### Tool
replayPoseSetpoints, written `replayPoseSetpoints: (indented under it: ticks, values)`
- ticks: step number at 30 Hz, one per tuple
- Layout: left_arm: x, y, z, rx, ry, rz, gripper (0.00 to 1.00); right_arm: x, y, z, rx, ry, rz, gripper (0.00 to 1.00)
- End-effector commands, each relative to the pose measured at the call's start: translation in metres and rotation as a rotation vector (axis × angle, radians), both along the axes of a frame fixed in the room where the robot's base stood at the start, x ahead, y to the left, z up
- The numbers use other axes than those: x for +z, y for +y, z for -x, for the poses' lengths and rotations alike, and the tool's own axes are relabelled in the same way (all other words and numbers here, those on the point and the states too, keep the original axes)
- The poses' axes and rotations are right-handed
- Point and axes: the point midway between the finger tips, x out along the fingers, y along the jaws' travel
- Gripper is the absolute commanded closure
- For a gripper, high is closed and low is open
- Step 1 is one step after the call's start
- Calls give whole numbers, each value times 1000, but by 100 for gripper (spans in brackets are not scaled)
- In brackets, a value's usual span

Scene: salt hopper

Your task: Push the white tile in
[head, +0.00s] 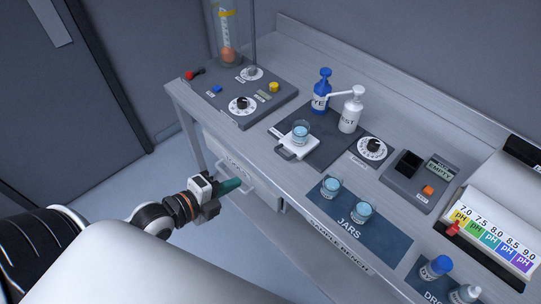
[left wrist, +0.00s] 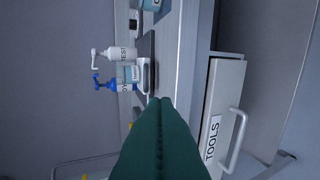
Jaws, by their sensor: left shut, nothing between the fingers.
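The white tile (head: 297,149) lies at the front of a dark mat on the bench, with a grey handle at its near side. A glass jar (head: 300,132) of blue liquid stands on it. In the left wrist view the tile (left wrist: 151,75) shows just beyond the fingertips. My left gripper (head: 238,185) is shut and empty, with green fingers pointing at the bench front, in front of the drawer and apart from the tile. The left wrist view shows its fingers (left wrist: 160,101) together. My right gripper is not in view.
Blue (head: 321,90) and white (head: 351,109) pump bottles stand behind the tile. A dial (head: 372,149) sits to its right, and two jars stand on the blue mat (head: 382,237). A control box (head: 240,97) is at left. The TOOLS drawer (left wrist: 221,110) with a bar handle is below the benchtop.

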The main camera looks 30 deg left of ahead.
Motion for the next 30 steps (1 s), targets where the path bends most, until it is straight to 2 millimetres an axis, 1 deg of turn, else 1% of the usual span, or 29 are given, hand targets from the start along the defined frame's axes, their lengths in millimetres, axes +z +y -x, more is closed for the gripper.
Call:
replayPoseSetpoints:
  ticks: [4,8,14,21,25,30]
  values:
    - [-1,0,-2,-15,-6,-28,100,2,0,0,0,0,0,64]
    - [-5,-5,-15,-13,-8,-27,100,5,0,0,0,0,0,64]
    - [-16,-16,-46,-12,-7,-23,100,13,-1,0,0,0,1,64]
    - [-33,-32,-88,-13,-6,-23,100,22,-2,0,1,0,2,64]
    - [-28,-39,-107,-12,-7,-23,100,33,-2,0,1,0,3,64]
    - [-28,-43,-119,-13,-4,-26,100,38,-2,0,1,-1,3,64]
